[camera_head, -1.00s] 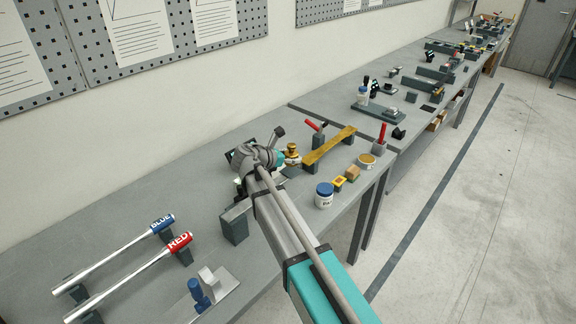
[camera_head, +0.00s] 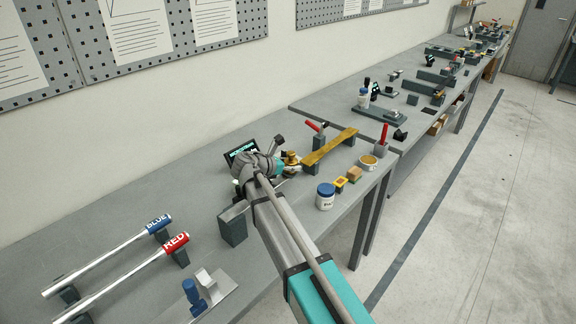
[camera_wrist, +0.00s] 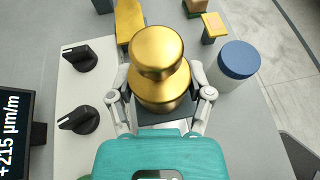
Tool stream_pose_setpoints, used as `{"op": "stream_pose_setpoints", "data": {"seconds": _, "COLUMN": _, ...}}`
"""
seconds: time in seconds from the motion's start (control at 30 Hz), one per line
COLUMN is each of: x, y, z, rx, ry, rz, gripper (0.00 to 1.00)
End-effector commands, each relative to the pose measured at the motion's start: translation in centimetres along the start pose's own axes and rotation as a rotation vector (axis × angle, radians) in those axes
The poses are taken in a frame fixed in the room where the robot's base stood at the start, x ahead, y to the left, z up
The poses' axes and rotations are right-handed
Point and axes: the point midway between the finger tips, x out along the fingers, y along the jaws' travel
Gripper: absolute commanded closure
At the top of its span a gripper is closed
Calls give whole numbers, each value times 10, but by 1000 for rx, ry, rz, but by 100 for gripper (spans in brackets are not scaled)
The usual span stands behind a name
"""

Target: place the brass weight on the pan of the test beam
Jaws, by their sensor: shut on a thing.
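The brass weight (camera_wrist: 158,50) is a rounded, knobbed gold piece between the two fingers of my gripper (camera_wrist: 160,92); the fingers are shut on its sides. In the head view my gripper (camera_head: 278,165) is near the left end of the test beam, with the brass weight (camera_head: 291,158) showing beside it. The test beam (camera_head: 330,147) is a long yellow bar on dark supports; its end (camera_wrist: 130,22) shows beyond the weight in the wrist view. I cannot make out the pan clearly, nor whether the weight touches anything below.
A dark display (camera_wrist: 14,135) reads +215 µm/m, beside a pale panel with two black knobs (camera_wrist: 79,115). Blue and red labelled bars (camera_head: 120,274) lie left.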

Motion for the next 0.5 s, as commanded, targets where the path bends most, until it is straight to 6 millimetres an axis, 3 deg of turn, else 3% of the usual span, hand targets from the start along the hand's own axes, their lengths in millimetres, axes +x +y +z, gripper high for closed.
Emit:
{"op": "stream_pose_setpoints", "data": {"seconds": 0.13, "x": 1, "y": 0, "z": -2, "rx": 0, "ry": -2, "rz": 0, "gripper": 95}}
{"op": "stream_pose_setpoints", "data": {"seconds": 0.17, "x": 1, "y": 0, "z": -3, "rx": 0, "ry": 0, "rz": 0, "gripper": 32}}
{"op": "stream_pose_setpoints", "data": {"seconds": 0.2, "x": 1, "y": 0, "z": -2, "rx": 0, "ry": 0, "rz": 0, "gripper": 24}}
{"op": "stream_pose_setpoints", "data": {"seconds": 0.33, "x": 1, "y": 0, "z": -2, "rx": 0, "ry": 0, "rz": 0, "gripper": 0}}
{"op": "stream_pose_setpoints", "data": {"seconds": 0.5, "x": 1, "y": 0, "z": -2, "rx": 0, "ry": 0, "rz": 0, "gripper": 0}}
